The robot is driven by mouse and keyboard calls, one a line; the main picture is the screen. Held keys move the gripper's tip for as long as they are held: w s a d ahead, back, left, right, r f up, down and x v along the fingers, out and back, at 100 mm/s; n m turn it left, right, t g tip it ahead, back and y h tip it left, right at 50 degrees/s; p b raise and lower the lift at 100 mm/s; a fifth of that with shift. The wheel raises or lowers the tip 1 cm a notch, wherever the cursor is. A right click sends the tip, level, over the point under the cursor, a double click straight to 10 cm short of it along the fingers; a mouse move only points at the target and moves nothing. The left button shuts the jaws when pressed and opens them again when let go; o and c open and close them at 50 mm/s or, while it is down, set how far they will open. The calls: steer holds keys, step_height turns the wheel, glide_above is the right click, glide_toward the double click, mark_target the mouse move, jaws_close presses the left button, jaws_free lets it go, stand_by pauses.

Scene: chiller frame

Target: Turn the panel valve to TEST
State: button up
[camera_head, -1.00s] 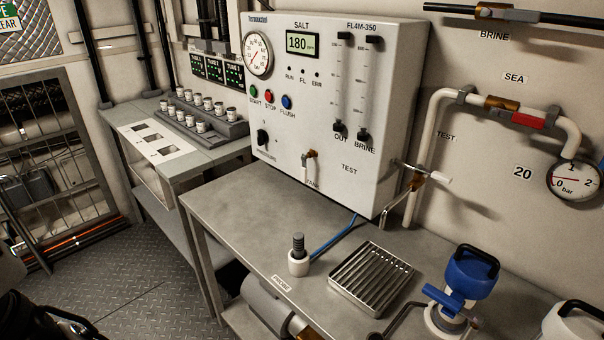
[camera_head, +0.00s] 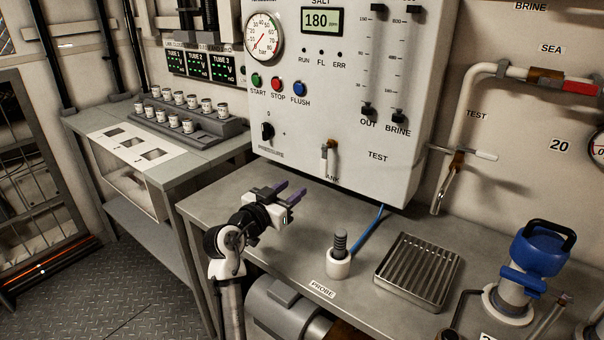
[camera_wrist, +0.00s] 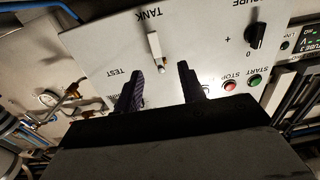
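The panel valve (camera_head: 324,160) is a small brass valve with a white lever, low on the white panel (camera_head: 348,70). Its lever points down at the TANK label; the TEST label (camera_head: 377,156) is to its right. My gripper (camera_head: 290,193) is open and empty, in front of the panel, below and left of the valve, above the bench. In the wrist view, the panel appears upside down. There the valve lever (camera_wrist: 153,46) shows beyond and between my two dark, spread fingers (camera_wrist: 160,73), apart from them.
A white holder with a dark ribbed probe (camera_head: 339,255) stands on the bench (camera_head: 225,185), beside a metal drip tray (camera_head: 418,270). A blue-topped device (camera_head: 538,255) is at right. A pipe with a brass tap (camera_head: 455,165) is right of the panel. Cups stand in a rack (camera_head: 190,122) at left.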

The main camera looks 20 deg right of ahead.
mark_target(323, 171)
steer(key=shift+g, duration=0.3)
steer(key=p+x, duration=0.1)
steer(key=x, duration=0.5)
steer(key=p+x, duration=0.2)
steer(key=x, duration=0.4)
steer(key=shift+s+d, duration=0.1)
steer(key=shift+d, duration=0.4)
steer(key=shift+p+x, duration=0.3)
steer(key=shift+x, duration=0.45)
steer(key=shift+f, duration=0.15)
jaws_close()
